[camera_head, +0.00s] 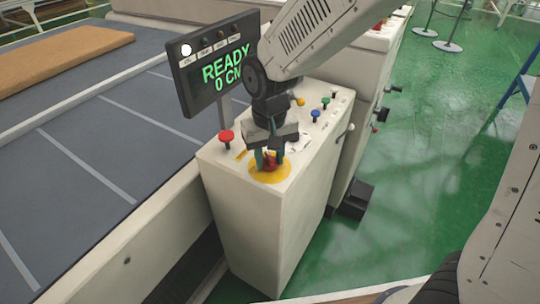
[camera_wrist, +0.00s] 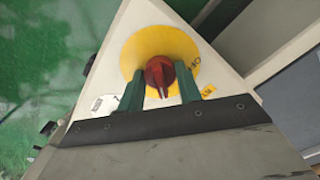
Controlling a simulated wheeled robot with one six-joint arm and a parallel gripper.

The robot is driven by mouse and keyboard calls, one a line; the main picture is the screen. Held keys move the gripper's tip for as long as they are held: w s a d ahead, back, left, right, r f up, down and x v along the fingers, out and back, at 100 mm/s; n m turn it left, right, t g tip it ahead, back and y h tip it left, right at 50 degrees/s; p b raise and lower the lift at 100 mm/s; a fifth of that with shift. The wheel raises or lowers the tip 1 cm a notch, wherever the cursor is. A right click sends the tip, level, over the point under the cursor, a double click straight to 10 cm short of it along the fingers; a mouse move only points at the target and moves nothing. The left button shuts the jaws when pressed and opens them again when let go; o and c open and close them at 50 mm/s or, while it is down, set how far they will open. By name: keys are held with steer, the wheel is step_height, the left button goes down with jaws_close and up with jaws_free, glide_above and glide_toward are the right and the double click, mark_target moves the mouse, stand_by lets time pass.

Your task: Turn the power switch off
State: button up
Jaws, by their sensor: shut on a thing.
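The power switch is a red rotary knob (camera_head: 270,162) on a yellow round plate (camera_head: 265,176) on top of the white control cabinet (camera_head: 232,153). In the wrist view the knob (camera_wrist: 159,73) sits in the middle of the yellow plate (camera_wrist: 150,43). Partly hidden dark lettering shows at the plate's right edge. My gripper (camera_head: 269,157) points down over the plate, its teal fingers (camera_wrist: 160,88) on either side of the knob, shut on it. In the head view the fingers partly hide the knob.
A display (camera_head: 215,66) reads "READY 0 CM" behind the knob. A red mushroom button (camera_head: 226,138) stands to the left; blue (camera_head: 315,114), green (camera_head: 325,101) and yellow (camera_head: 300,101) controls stand behind. A grey conveyor bed (camera_head: 85,140) with a tan mattress (camera_head: 60,55) is at the left.

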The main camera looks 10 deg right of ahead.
steer(key=n, duration=0.8)
steer(key=shift+n, duration=0.3)
steer(key=n, duration=0.4)
steer(key=shift+n, duration=2.1)
steer(key=o, duration=1)
